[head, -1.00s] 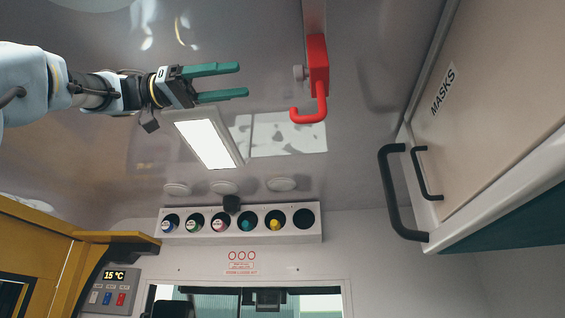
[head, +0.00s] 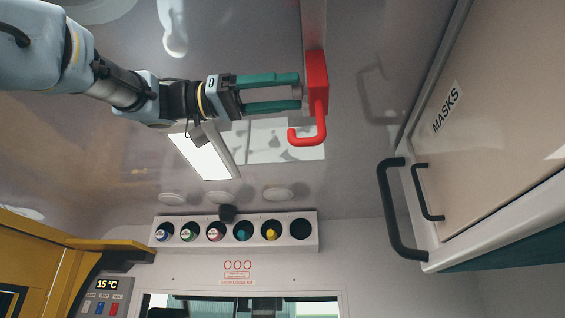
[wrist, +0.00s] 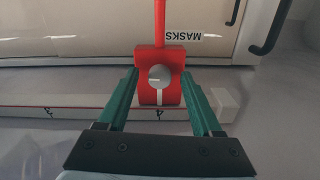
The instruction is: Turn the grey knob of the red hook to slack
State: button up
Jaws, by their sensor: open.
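The red hook (head: 317,87) hangs from a red rail on the ceiling, its block above and its curved end below. In the wrist view, the red block (wrist: 145,58) faces me with the round grey knob (wrist: 159,77) at its middle. A short pale mark lies roughly sideways on the knob, and a white line runs down the block below it. No lettering for slack is readable. My gripper (head: 298,92) is open, its green fingertips close to the block's left side. In the wrist view the fingers stand either side of the knob, with gaps; contact is not visible.
A white cabinet marked MASKS with a black handle (head: 394,210) is at the right. A ceiling lamp (head: 203,153) is below my wrist. A white rack (head: 180,222) of coloured bottles is on the far wall. Space below the hook is clear.

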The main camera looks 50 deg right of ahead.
grip_shut()
dwell(0.3)
jog(key=shift+f+n+b, duration=0.1)
jog(key=shift+n+b, duration=0.3)
jog(key=shift+b, duration=0.05)
jog(key=n+b, duration=0.3)
jog(key=n, duration=1.4)
jog(key=shift+r, duration=0.2)
dwell(0.4)
grip_release()
jog(key=shift+a, duration=0.1)
